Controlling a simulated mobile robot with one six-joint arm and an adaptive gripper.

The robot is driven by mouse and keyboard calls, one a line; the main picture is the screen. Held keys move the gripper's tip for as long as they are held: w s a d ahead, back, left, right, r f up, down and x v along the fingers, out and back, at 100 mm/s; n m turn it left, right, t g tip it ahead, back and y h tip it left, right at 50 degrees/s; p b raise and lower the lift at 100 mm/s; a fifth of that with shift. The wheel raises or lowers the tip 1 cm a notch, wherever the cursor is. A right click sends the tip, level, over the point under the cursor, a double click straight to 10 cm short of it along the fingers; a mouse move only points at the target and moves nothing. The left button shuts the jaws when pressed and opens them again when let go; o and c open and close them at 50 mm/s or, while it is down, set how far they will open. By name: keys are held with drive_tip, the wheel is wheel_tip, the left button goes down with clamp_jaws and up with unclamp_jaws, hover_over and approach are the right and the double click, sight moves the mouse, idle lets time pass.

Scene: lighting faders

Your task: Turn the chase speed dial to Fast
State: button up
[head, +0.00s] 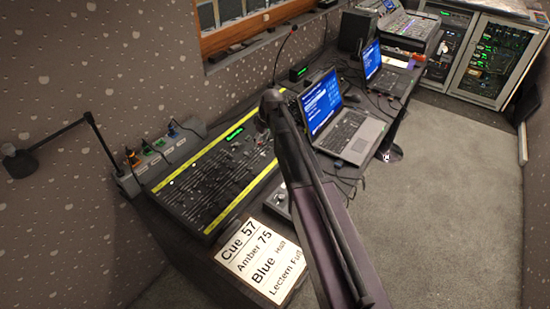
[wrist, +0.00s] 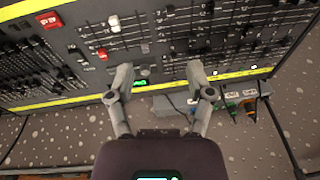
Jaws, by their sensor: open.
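The lighting console (head: 205,185) is a dark board of many faders with yellow strips along its edges. It also fills the upper part of the wrist view (wrist: 75,80). There I see a white cap (wrist: 114,23), a red cap (wrist: 102,54) and a red square piece (wrist: 48,20), but no dial I can make out as the chase speed dial. In the head view a small grey box (head: 281,200) with a pale round knob stands in front of the console, partly behind my arm. My gripper (wrist: 160,78) is open and empty over the console, its fingers apart.
A white cue card (head: 262,255) lies at the front. Two laptops (head: 345,135) stand to the right, with cables near them. Carpet at right is clear.

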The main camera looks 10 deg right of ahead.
drive_tip(key=s+d+m+h+p, duration=0.1)
drive_tip(key=s+d+m, duration=0.2)
drive_tip(key=s, duration=0.8)
drive_tip(key=shift+s+d+r+m+g, duration=0.15)
drive_tip(key=shift+d+r+m+g, duration=0.1)
drive_tip(key=shift+r+m+g, duration=0.1)
drive_tip(key=s+d+m, duration=0.2)
drive_tip(key=s, duration=0.5)
drive_tip(key=s+d+m+h, duration=0.1)
drive_tip(key=s+d+m, duration=0.1)
drive_tip(key=s, duration=0.5)
drive_tip(key=shift+d+h, duration=0.2)
drive_tip(key=shift+h, duration=0.1)
drive_tip(key=shift+s+f+m+g, duration=0.1)
drive_tip(key=shift+m+g, duration=0.15)
idle(0.3)
drive_tip(key=shift+c, duration=0.8)
drive_tip(key=shift+s, duration=0.1)
